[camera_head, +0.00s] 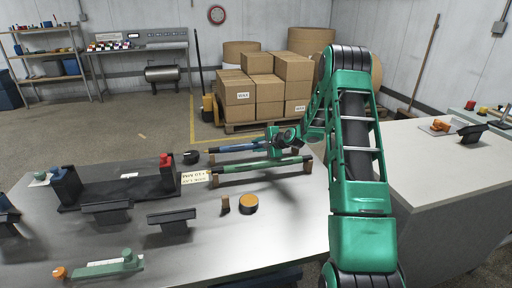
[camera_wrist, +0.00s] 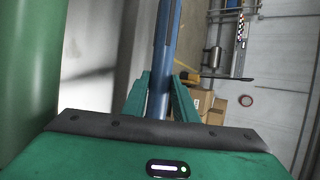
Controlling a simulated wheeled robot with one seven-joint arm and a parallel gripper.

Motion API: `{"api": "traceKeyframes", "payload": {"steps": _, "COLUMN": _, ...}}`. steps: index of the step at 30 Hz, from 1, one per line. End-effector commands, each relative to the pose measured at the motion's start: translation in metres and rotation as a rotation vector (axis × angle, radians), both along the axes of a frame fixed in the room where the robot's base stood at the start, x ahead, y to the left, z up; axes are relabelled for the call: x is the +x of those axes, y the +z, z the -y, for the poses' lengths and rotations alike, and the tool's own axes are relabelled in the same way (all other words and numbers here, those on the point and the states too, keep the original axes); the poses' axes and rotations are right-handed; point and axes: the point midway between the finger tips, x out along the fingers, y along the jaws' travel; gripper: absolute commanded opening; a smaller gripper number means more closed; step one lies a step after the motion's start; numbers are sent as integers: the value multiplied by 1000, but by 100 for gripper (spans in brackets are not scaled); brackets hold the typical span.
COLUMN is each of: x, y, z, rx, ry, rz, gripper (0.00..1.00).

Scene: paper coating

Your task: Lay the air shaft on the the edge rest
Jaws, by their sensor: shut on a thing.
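A blue shaft (camera_head: 232,148) lies level over the back part of the near table. My gripper (camera_head: 273,139) is shut on it near its right part. In the wrist view the blue shaft (camera_wrist: 168,40) runs between the two green fingers (camera_wrist: 160,92). I cannot tell whether the blue shaft touches its dark supports. A green shaft (camera_head: 262,163) rests parallel in front of it. The same green shaft seems to fill the left side of the wrist view (camera_wrist: 25,60). No edge rest is clearly marked; black cradles (camera_head: 172,220) (camera_head: 107,212) stand on the near table.
The right counter (camera_head: 430,165) carries another black piece (camera_head: 471,132). Boxes (camera_head: 265,90) stand behind.

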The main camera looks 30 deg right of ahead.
Motion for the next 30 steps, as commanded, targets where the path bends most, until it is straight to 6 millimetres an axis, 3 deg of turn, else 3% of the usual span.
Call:
{"api": "traceKeyframes", "payload": {"steps": 6, "x": 1, "y": -3, "z": 0, "rx": 0, "ry": -1, "rz": 4, "gripper": 0}}
{"api": "traceKeyframes", "payload": {"steps": 7, "x": 1, "y": -3, "z": 0, "rx": -1, "ry": 0, "rz": 4, "gripper": 28}}
{"api": "traceKeyframes", "payload": {"steps": 9, "x": 1, "y": -2, "z": 0, "rx": -1, "ry": 0, "rz": 4, "gripper": 45}}
{"api": "traceKeyframes", "payload": {"steps": 10, "x": 1, "y": -3, "z": 0, "rx": -1, "ry": 0, "rz": 4, "gripper": 48}}
{"api": "traceKeyframes", "payload": {"steps": 22, "x": -7, "y": 0, "z": 2, "rx": 0, "ry": -1, "rz": 0, "gripper": 48}}
{"api": "traceKeyframes", "payload": {"steps": 30, "x": -45, "y": 25, "z": 9, "rx": 0, "ry": -4, "rz": 1, "gripper": 48}}
